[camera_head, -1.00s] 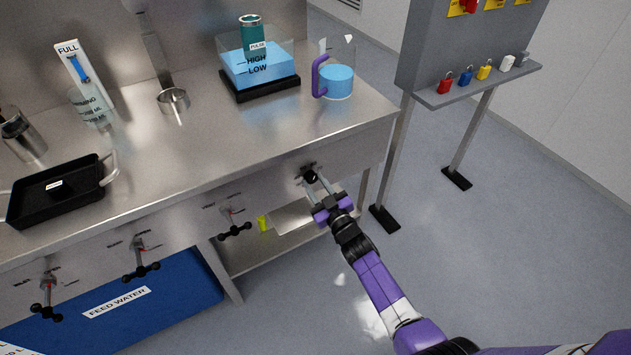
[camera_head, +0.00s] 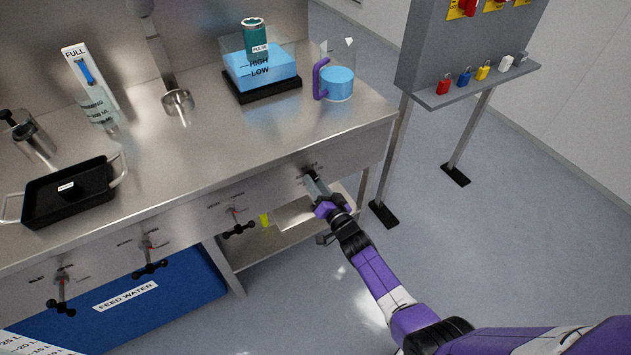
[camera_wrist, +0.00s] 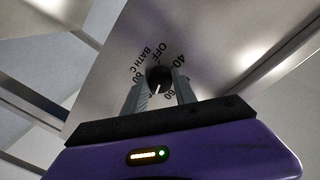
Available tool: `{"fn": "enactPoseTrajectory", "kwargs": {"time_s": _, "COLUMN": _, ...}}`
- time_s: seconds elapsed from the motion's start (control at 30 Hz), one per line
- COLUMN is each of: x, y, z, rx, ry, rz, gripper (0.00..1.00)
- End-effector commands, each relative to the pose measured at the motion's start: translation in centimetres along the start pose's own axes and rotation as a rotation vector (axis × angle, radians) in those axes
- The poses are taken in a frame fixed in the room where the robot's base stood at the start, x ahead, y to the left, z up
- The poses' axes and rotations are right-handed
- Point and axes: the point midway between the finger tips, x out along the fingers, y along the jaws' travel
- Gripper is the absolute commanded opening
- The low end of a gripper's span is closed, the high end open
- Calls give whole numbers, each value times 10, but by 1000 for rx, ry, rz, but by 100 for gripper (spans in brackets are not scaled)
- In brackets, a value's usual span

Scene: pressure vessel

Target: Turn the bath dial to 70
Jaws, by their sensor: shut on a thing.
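The bath dial (camera_wrist: 159,76) is a small black knob with a white pointer line on the steel front panel. In the wrist view, OFF, 40, 60 and what looks like 80 are printed around it, with BATH C at the side. Its pointer aims downward in that view, between the 60 and the 80-like mark; the numeral there is mostly hidden by my gripper. My gripper (camera_wrist: 160,95) is shut on the dial, one finger on each side. In the head view, the dial (camera_head: 311,175) is partly hidden by my gripper (camera_head: 316,185).
A blue-filled bath (camera_head: 262,68) and a blue-filled jug (camera_head: 336,84) stand on the bench above. Several valve handles, one being the nearest valve (camera_head: 238,228), stick out along the panel to the left. A lock stand (camera_head: 470,90) is at right. Open floor lies in front.

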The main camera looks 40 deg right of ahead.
Motion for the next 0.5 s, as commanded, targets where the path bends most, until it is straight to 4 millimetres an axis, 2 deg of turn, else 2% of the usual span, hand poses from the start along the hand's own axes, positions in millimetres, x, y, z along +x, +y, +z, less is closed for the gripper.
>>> {"fn": "enactPoseTrajectory", "kwargs": {"time_s": 0.2, "x": -1, "y": 1, "z": 1, "rx": 116, "ry": -9, "rz": 6, "gripper": 0}}
{"fn": "enactPoseTrajectory", "kwargs": {"time_s": 0.5, "x": -1, "y": 1, "z": 1, "rx": 184, "ry": -12, "rz": 7, "gripper": 0}}
